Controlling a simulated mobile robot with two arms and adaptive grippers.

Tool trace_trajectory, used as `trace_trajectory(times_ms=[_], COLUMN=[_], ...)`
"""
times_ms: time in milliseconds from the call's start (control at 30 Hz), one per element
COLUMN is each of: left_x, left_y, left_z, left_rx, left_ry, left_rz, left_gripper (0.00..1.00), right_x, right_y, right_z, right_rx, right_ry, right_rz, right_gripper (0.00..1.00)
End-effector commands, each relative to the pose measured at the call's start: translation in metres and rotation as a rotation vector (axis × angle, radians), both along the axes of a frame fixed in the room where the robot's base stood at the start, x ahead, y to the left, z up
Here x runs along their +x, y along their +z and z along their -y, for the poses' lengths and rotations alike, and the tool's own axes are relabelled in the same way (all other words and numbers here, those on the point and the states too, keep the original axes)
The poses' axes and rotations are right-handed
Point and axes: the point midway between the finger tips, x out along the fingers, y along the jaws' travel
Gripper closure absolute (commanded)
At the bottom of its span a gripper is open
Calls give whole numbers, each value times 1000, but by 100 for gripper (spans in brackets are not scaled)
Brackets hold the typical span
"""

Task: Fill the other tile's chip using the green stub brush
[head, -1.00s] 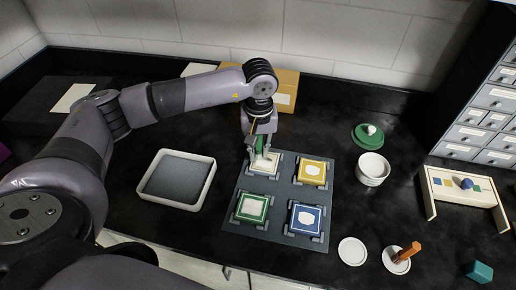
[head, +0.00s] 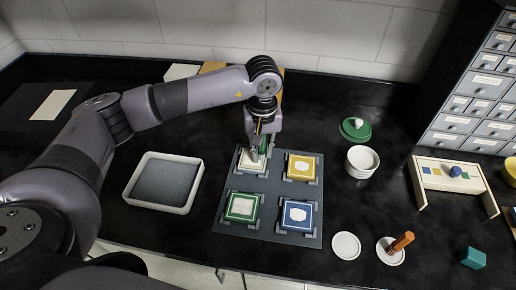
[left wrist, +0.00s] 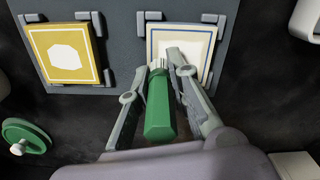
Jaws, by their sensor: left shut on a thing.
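My left gripper (head: 260,147) is shut on the green stub brush (left wrist: 160,108), bristles pointing at a cream tile with a blue border line (left wrist: 190,42). That tile is at the back left of the grey board (head: 270,238), partly hidden by the gripper; I cannot tell whether the bristles touch it. A yellow tile (head: 301,168) with a white irregular patch is to its right. A green-bordered tile (head: 242,207) and a blue tile (head: 298,214) with a white patch are in front. The right gripper is not in view.
A grey-lined white tray (head: 164,182) is left of the board. A white pot (head: 361,162), its green lid (head: 355,131), an empty white saucer (head: 346,246) and an orange-handled piece (head: 402,242) on another saucer are right. A teal block (head: 473,258) lies front right.

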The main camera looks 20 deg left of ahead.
Motion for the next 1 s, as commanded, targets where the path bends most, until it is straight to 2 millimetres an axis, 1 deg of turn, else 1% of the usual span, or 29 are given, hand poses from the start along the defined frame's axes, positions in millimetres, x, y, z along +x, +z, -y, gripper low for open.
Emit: trace_trajectory(times_ms=[333,1000], left_x=[-1,-8], left_y=[-1,-1], left_z=[-1,-31], left_rx=[0,1], left_ry=[0,2], left_rz=[-2,-2], left_gripper=[100,100], right_x=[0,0], right_y=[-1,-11], right_z=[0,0], right_rx=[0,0], right_ry=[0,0], right_rz=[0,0], right_gripper=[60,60])
